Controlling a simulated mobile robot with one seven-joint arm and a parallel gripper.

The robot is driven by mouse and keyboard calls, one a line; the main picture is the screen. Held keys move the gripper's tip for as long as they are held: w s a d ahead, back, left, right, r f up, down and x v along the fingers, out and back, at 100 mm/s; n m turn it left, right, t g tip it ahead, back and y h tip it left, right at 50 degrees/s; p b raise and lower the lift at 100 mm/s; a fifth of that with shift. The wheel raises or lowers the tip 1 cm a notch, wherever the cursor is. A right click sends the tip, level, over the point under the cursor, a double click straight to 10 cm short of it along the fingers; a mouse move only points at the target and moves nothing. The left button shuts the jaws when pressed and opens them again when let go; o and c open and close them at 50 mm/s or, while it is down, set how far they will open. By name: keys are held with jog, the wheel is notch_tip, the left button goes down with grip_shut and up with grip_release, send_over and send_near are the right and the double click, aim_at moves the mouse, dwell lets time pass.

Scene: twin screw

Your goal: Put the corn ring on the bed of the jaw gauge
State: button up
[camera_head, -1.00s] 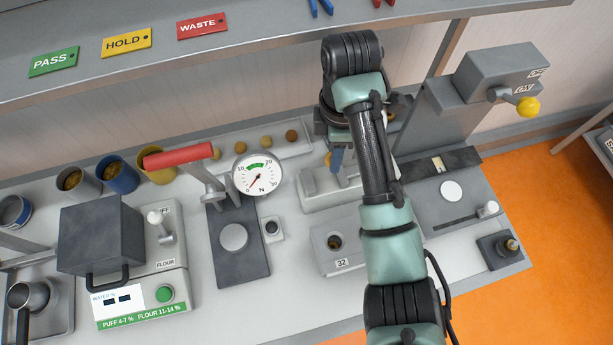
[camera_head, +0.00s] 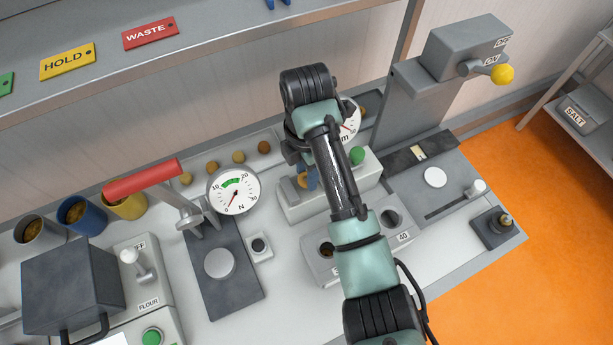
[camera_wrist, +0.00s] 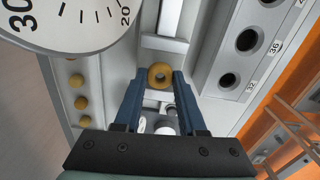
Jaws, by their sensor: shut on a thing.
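In the head view the ring (camera_head: 302,181) shows beside a blue finger, close above the jaw gauge (camera_head: 300,208). The gauge is a light grey block with a dial (camera_head: 350,118) and a green button (camera_head: 357,155). Its dial fills the upper left of the wrist view (camera_wrist: 65,22). My arm hides part of the bed and jaws. I cannot tell whether the ring touches the bed.
A grey block with numbered holes (camera_head: 318,268) stands in front of the gauge. A force gauge with a red handle (camera_head: 142,178) and round dial (camera_head: 233,190) is to the left. A tray with several tan balls (camera_head: 238,157) lies behind. A tall grey post machine (camera_head: 428,95) stands right.

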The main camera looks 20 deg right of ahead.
jog(key=shift+f, duration=1)
jog(key=shift+f, duration=0.1)
jog(key=o, duration=0.9)
jog(key=shift+r, duration=0.55)
notch_tip(320, 180, up, 11)
jog(key=p, duration=0.5)
jog(key=shift+r, duration=0.1)
